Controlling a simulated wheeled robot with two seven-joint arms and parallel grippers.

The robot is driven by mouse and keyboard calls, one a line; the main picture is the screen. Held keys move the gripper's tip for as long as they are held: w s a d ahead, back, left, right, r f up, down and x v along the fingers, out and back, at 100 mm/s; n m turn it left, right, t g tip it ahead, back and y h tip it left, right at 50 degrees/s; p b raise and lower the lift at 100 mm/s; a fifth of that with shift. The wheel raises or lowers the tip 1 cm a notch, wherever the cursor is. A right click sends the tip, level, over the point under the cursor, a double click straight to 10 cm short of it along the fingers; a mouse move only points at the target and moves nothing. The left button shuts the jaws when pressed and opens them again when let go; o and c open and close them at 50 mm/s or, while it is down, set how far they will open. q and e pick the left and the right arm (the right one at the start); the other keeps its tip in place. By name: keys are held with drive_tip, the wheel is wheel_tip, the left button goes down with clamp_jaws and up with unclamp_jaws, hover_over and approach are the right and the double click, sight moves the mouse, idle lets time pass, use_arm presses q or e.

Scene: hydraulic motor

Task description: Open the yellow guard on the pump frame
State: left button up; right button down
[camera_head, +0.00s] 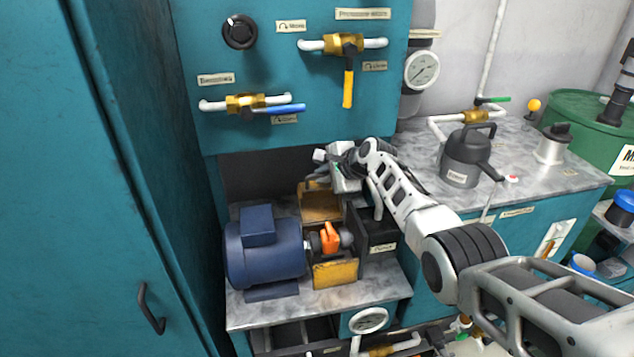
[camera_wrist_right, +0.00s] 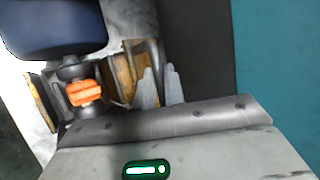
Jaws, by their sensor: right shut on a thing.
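The pump frame holds a blue motor (camera_head: 264,250) on the left, with an orange coupling (camera_head: 329,238) beside it, uncovered from above. A yellow guard panel (camera_head: 320,205) stands behind the coupling; it also shows in the right wrist view (camera_wrist_right: 124,76). A second yellow plate (camera_head: 335,273) is in front of the coupling. My right gripper (camera_head: 328,177) is at the top edge of the rear panel, shut on the guard there. Its fingertips (camera_wrist_right: 161,88) show in the right wrist view; the exact grip is partly hidden. My left gripper is not in view.
A black box (camera_head: 378,240) stands right of the guard. Above, a teal panel carries a yellow-handled valve (camera_head: 348,88) and a blue-handled valve (camera_head: 290,109). A dark grey jug (camera_head: 465,160) stands on the right counter. A teal cabinet (camera_head: 80,200) bounds the left.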

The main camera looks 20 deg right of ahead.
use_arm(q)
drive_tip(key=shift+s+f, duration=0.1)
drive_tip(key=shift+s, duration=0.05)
use_arm(e)
drive_tip(key=shift+w, duration=0.1)
drive_tip(key=c, duration=1.5)
unclamp_jaws()
drive_tip(key=shift+f, duration=0.1)
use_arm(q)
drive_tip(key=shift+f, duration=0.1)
use_arm(e)
drive_tip(key=shift+s+d+r+p, duration=0.15)
drive_tip(key=shift+s+r+p, duration=0.2)
drive_tip(key=shift+p, duration=0.1)
use_arm(q)
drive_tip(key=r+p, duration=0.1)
drive_tip(key=p, duration=0.2)
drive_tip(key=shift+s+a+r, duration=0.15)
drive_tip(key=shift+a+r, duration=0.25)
use_arm(e)
drive_tip(key=v, duration=1.5)
drive_tip(key=shift+r, duration=0.1)
